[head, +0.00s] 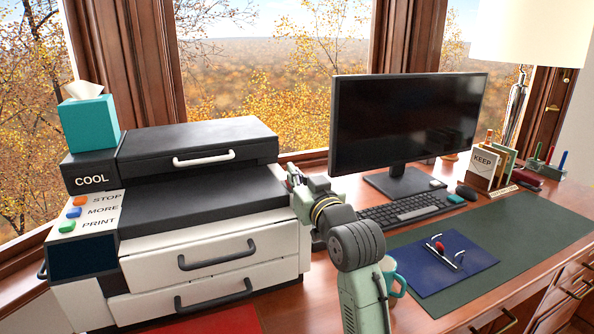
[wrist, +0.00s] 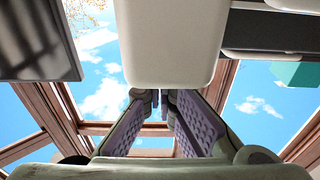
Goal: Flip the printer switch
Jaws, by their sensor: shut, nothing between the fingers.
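The printer (head: 200,245) is a black and cream block at the left of the desk. Its left panel has an orange STOP button (head: 79,200), a blue MORE button (head: 74,212) and a green PRINT button (head: 67,225). I cannot make out a switch in either view. My gripper (head: 293,180) is at the printer's right rear side, partly hidden by my wrist. In the wrist view my gripper (wrist: 160,98) is shut and empty, its tips close to a large cream surface (wrist: 175,40) that looks like the printer's. I cannot tell whether they touch.
The monitor (head: 400,125) and keyboard (head: 405,210) stand to the right of my gripper. A teal mug (head: 396,282) is right beside my arm. A teal tissue box (head: 90,122) sits on the printer. A blue folder (head: 440,265) lies on the green desk mat (head: 535,240).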

